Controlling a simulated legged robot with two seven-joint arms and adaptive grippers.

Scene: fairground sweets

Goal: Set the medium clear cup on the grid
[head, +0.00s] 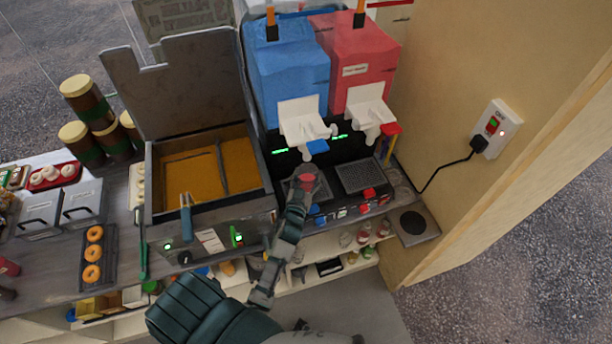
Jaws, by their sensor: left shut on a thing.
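My left gripper (304,182) reaches up from the bottom of the head view and is under the spout of the blue slush machine (288,75), over the left drip area. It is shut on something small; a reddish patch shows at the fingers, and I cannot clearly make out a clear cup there. The right drip grid (360,177), under the red slush machine (362,62), is bare. My right gripper is not in view.
A fryer with orange oil (190,175) stands left of the machines, its lid up. White spouts (303,122) hang close above my gripper. A wooden wall (480,60) with a switch box (495,128) and black cable closes the right. Doughnuts (93,253) lie at left.

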